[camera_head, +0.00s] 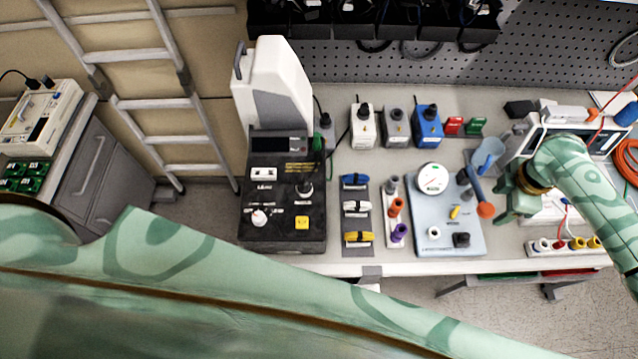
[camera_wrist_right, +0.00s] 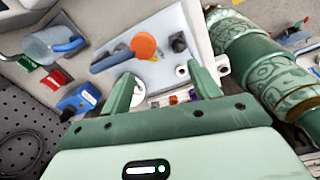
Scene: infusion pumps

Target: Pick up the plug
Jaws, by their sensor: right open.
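No single piece stands out clearly as the plug. One small black piece (camera_head: 461,240) that could be it sits at the lower right of a pale blue board (camera_head: 422,204); a dark piece on that board also shows in the wrist view (camera_wrist_right: 179,42). Round coloured pieces sit in a white strip (camera_head: 536,252) at the bench's front right. My right gripper (camera_head: 499,203) is just right of the pale blue board, above the bench. In the right wrist view (camera_wrist_right: 165,88) its fingers are spread, with nothing held between them. My left gripper is out of view.
A blue handle with an orange round end (camera_head: 486,210) lies near my right gripper. A clear blue cup (camera_head: 487,155) stands behind it. White, grey and blue boxes with black tops (camera_head: 363,127) stand further back. A black panel device (camera_head: 283,220) is at the left.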

